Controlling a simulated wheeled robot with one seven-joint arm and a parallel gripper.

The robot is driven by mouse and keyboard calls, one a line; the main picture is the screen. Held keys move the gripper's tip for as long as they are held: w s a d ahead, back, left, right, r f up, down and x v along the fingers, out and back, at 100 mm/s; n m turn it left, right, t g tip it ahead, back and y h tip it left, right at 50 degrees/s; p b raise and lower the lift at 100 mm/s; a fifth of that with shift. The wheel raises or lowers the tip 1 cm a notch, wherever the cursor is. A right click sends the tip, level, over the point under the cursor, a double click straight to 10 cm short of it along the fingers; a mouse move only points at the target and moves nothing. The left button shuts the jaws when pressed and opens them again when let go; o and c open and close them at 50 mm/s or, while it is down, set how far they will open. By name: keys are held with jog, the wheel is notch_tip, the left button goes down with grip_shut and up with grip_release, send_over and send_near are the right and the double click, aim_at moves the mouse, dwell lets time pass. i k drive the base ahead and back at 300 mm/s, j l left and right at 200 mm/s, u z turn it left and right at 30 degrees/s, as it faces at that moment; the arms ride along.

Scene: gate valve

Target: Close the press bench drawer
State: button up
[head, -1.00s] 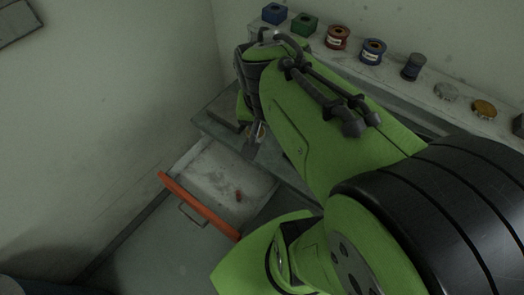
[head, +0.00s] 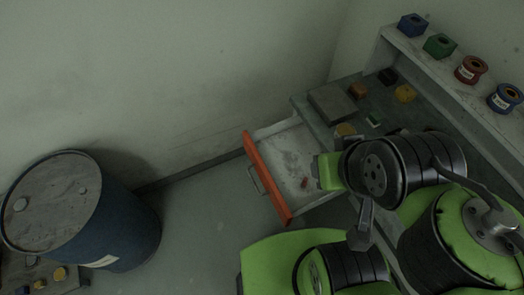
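The press bench drawer (head: 283,150) is pulled out of the bench in the head view. Its orange front (head: 266,178) stands clear of the bench, with a grey bar handle (head: 257,181) on its outer face. A small red piece (head: 305,182) lies inside. My green and black arm covers the drawer's right end and part of the bench. A grey metal part that may be my gripper (head: 363,225) shows below the wrist, right of the drawer front and apart from it. I cannot make out its fingers or whether they are open.
The bench top (head: 350,128) carries a grey block (head: 332,104) and several small coloured pieces. A shelf (head: 449,62) behind it holds several blocks and spools. A blue drum (head: 118,225) stands at the left. The floor (head: 205,205) between drum and drawer is clear.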

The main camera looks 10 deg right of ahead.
aim_at(281, 153)
jog(key=k+j+u, duration=0.1)
jog(key=j, duration=0.25)
jog(key=j+u, duration=0.1)
jog(key=u, duration=0.4)
jog(key=j+u, duration=0.1)
jog(key=u, duration=0.4)
jog(key=j+u, duration=0.1)
jog(key=u, duration=0.4)
jog(key=j+u, duration=0.1)
jog(key=u, duration=0.4)
